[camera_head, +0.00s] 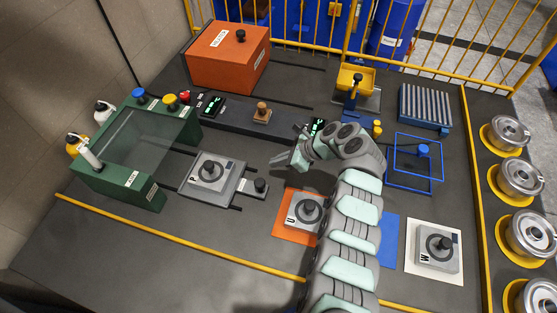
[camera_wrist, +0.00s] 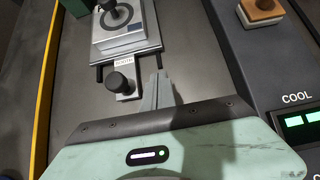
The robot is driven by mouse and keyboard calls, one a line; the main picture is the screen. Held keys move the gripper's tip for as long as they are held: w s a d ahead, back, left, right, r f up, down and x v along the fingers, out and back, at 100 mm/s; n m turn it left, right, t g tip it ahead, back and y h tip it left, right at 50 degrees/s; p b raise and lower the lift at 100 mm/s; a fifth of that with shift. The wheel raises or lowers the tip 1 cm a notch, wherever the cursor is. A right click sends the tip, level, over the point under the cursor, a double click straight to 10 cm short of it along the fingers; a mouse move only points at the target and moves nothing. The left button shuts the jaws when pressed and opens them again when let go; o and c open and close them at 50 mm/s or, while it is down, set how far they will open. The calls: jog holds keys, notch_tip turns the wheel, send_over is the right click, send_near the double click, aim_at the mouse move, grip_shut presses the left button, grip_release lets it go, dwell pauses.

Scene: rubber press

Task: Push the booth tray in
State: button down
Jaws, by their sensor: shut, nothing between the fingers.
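The booth tray (camera_head: 236,191) is a grey plate drawn out on dark rails to the right of the green glazed booth (camera_head: 122,190). A grey block marked P (camera_head: 211,172), with a black knob, sits on it. The tray's front tab carries a black handle knob (camera_head: 260,185). In the wrist view the tray (camera_wrist: 148,48) is at the top and its knob (camera_wrist: 119,82) is left of my fingers. My gripper (camera_head: 279,160) is shut and empty, above and beside the handle. My fingertips (camera_wrist: 162,76) appear close to the tab; contact cannot be told.
An orange mat (camera_head: 282,223) with block U (camera_head: 301,211) lies to the right front. An orange box (camera_head: 228,60) is at the back. A yellow rail (camera_head: 180,237) edges the front.

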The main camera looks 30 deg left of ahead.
aim_at(246, 165)
jog(key=b+x, duration=0.2)
jog(key=x, duration=0.4)
jog(key=shift+f, duration=0.2)
jog(key=a, duration=0.3)
jog(key=shift+s+a, duration=0.2)
jog(key=shift+s, duration=0.2)
jog(key=shift+a+r+b, duration=0.1)
jog(key=shift+a+b, duration=0.2)
jog(key=shift+a, duration=0.05)
